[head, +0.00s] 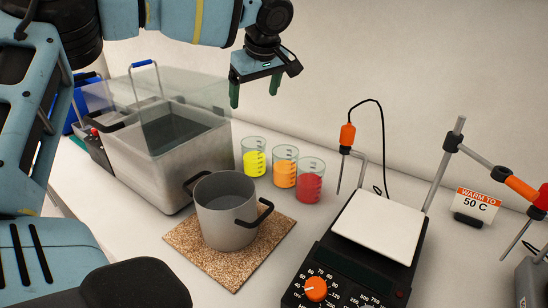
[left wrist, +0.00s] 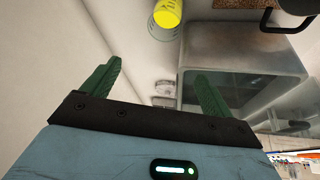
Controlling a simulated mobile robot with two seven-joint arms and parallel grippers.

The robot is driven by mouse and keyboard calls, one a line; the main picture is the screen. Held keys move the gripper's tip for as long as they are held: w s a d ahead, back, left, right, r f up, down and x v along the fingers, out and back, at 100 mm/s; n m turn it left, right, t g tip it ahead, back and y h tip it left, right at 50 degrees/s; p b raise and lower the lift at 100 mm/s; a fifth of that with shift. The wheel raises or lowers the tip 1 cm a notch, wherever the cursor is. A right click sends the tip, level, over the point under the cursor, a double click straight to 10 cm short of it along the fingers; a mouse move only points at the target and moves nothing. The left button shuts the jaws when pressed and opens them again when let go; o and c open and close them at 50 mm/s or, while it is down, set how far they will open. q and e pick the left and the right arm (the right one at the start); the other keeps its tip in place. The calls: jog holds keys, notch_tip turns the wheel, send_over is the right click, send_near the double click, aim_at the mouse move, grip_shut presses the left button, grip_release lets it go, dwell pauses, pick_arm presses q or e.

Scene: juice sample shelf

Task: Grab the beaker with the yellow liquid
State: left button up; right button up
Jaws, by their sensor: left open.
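The beaker with the yellow liquid (head: 254,160) stands upright on the white table in the head view, leftmost in a row of three beakers. The orange beaker (head: 285,168) and the red beaker (head: 310,182) stand to its right. The yellow beaker also shows at the top of the left wrist view (left wrist: 167,14), partly cut off. My left gripper (head: 254,92) hangs above and behind the row, apart from the beakers, with its green fingers spread and nothing between them. My right gripper is not in view.
A steel pot (head: 226,212) stands on a cork mat (head: 182,238) in front of the beakers. A large steel bath (head: 140,165) with a clear lid is at the left. A hot plate (head: 380,226) with a probe stand is at the right. A sign (head: 476,205) reads "WARM TO 50 C".

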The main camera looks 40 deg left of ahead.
pick_arm(q)
jog(key=b, duration=0.4)
send_over(256, 150)
notch_tip(256, 150, down, 9)
jog(key=shift+g, duration=0.4)
jog(key=shift+w+d+b+x, duration=0.1)
jog(key=shift+w+d+x, duration=0.1)
jog(key=shift+x, duration=1.3)
jog(key=shift+w+d+b+x, duration=0.15)
jog(key=shift+d+x, duration=0.05)
jog(key=shift+x, duration=1.35)
jog(key=shift+w+d+b+x, duration=0.1)
jog(key=shift+w+d+x, duration=0.1)
jog(key=shift+x, duration=1.3)
jog(key=shift+s+f, duration=0.1)
jog(key=shift+f, duration=0.1)
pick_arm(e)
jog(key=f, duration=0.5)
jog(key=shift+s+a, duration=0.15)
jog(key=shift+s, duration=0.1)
pick_arm(q)
jog(key=c, duration=1.1)
jog(key=shift+c, duration=0.6)
jog(key=shift+d+r, duration=0.1)
jog(key=shift+r, duration=0.1)
